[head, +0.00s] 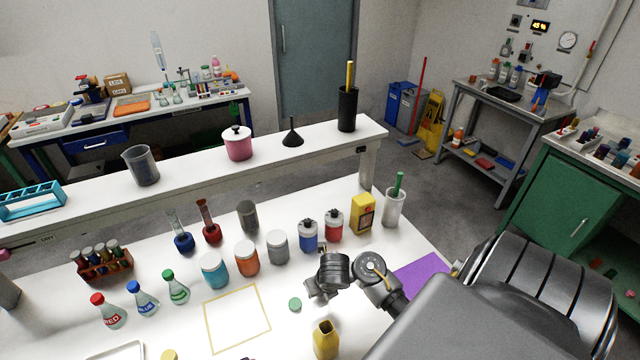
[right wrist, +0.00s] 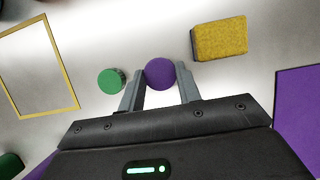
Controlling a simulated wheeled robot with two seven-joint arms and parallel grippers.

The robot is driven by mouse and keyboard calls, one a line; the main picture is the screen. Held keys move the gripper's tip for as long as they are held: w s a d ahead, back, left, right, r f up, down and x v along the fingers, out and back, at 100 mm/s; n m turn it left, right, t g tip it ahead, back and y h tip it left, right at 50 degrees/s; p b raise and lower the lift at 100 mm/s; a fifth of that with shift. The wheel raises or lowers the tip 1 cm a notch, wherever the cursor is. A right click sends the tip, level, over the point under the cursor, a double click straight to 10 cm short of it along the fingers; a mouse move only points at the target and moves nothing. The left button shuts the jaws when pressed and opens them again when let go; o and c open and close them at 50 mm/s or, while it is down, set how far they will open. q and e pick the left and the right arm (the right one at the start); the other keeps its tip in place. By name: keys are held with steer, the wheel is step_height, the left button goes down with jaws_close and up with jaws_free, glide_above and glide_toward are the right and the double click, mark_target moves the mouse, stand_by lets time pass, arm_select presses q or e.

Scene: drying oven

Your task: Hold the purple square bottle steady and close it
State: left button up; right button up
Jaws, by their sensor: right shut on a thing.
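My right gripper (head: 314,293) is over the white table, right of the green cap. In the right wrist view its two fingers (right wrist: 160,92) are shut on a round purple cap (right wrist: 159,73), seen from above. In the head view the gripper hides this cap. No purple square bottle can be made out for sure; only a small dark purple edge (head: 247,358) shows at the bottom of the head view. My left gripper is not in view.
A green cap (head: 295,304) lies close left of my right gripper. Jars, bottles and flasks stand behind, below a raised shelf (head: 190,178). A taped square (head: 238,319) is empty. A purple mat (head: 424,270) lies at right.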

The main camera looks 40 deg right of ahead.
step_height(320, 180, up, 6)
steer(key=p, duration=0.3)
steer(key=shift+p, duration=0.35)
steer(key=shift+w+a+r, duration=0.1)
steer(key=shift+w, duration=0.05)
steer(key=shift+r, duration=0.55)
